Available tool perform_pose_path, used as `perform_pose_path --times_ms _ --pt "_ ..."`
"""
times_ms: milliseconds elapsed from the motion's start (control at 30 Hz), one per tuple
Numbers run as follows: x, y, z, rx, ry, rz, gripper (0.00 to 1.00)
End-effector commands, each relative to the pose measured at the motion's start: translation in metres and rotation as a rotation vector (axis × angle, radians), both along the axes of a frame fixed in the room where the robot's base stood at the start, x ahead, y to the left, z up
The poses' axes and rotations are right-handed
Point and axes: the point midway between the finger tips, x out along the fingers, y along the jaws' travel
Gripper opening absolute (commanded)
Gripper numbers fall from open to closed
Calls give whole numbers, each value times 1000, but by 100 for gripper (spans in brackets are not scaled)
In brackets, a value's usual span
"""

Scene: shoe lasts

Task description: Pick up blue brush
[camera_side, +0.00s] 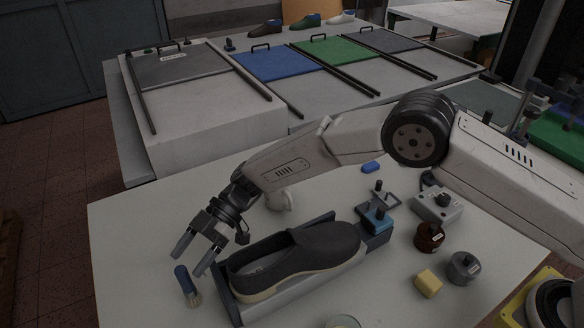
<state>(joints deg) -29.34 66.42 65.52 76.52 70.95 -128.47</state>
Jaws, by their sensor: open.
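The blue brush (183,280) stands or lies near the front left of the white table, with its blue handle up and its pale bristles at the lower right end. My gripper (192,261) is open, with two grey fingers pointing down and left. Its fingertips are close above and around the top of the brush handle in the picture. I cannot tell whether they touch it. Nothing is between the fingers that I can see as held.
A dark shoe (300,258) sits in a grey holder (236,306) just right of the brush. A yellow block (428,283), a brown jar (429,237) and a grey jar (463,267) stand at the right. The table left of the brush is clear.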

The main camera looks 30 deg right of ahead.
Motion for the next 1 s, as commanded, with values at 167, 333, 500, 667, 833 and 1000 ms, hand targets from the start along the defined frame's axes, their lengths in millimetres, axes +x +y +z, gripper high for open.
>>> perform_pose_path --times_ms 167,333,500,667,833,1000 --pt "-9 18 -9 -1 -1 2 73" --pt "-12 28 -13 0 0 0 73" --pt "-13 29 -14 -1 -1 -1 73" --pt "-13 29 -13 -1 0 0 73" --pt "-13 28 -13 -1 0 0 73" --pt "-13 28 -13 -1 0 0 26"
